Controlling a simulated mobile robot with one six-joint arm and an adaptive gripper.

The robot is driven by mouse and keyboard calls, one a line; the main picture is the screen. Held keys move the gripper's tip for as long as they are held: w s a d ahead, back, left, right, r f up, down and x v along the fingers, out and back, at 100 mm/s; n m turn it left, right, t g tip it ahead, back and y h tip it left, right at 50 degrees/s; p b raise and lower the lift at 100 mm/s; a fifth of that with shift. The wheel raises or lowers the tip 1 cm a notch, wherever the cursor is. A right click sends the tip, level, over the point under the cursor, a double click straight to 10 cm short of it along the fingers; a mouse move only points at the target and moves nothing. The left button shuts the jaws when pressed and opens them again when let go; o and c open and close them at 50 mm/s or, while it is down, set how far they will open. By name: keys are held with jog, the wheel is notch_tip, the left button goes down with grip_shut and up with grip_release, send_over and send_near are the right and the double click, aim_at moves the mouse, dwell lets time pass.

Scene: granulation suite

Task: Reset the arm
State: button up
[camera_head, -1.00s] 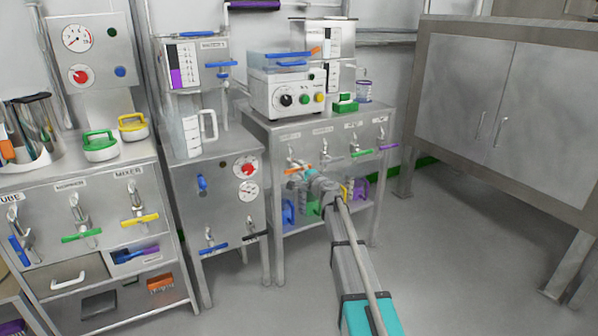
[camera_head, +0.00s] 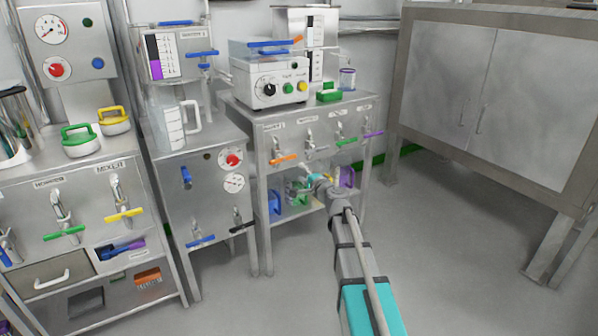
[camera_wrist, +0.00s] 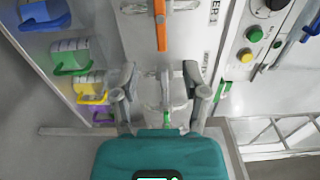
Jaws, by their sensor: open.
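My arm reaches from the bottom right of the head view to the metal stand in the middle. My gripper (camera_head: 308,184) is below the row of taps there, in front of the open lower shelf. The wrist view shows its two fingers (camera_wrist: 160,80) spread apart with nothing held between them. The tap with the orange handle (camera_head: 284,159) is just above it and apart from it; the orange handle also shows in the wrist view (camera_wrist: 160,25). A green tap handle (camera_wrist: 166,120) shows beyond the gap between the fingers, partly hidden by my gripper's body.
Blue (camera_wrist: 45,12), green (camera_wrist: 70,55), yellow (camera_wrist: 90,85) and purple lidded containers stand on the stand's lower shelf. A control box (camera_head: 270,80) sits on its top. A steel cabinet (camera_head: 490,95) stands at right. The floor (camera_head: 460,270) between is clear.

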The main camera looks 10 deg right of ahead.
jog(key=shift+s, duration=0.1)
dwell(0.3)
jog(key=s+a+f+n+g+y+p, duration=0.1)
jog(key=s+a+f+n+g+p, duration=0.1)
jog(key=s+a+f+n+g, duration=0.35)
jog(key=s+a+f+n+g+y+p, duration=0.1)
jog(key=s+a+f+n+g+p, duration=0.1)
jog(key=s+a+n+g, duration=0.5)
jog(key=s+d+f+n+g+h+p, duration=0.1)
jog(key=s+d+g+h, duration=0.15)
jog(key=s, duration=0.45)
jog(key=s+d+f+g+h+p, duration=0.1)
jog(key=s+d+f+h, duration=0.15)
jog(key=s, duration=0.45)
jog(key=s+d+n+g+h+p, duration=0.1)
jog(key=s+d+h, duration=0.15)
jog(key=s, duration=0.45)
notch_tip(320, 180, up, 38)
jog(key=a+p, duration=0.1)
jog(key=p, duration=3.7)
jog(key=shift+w+f, duration=0.2)
jog(key=shift+f, duration=0.05)
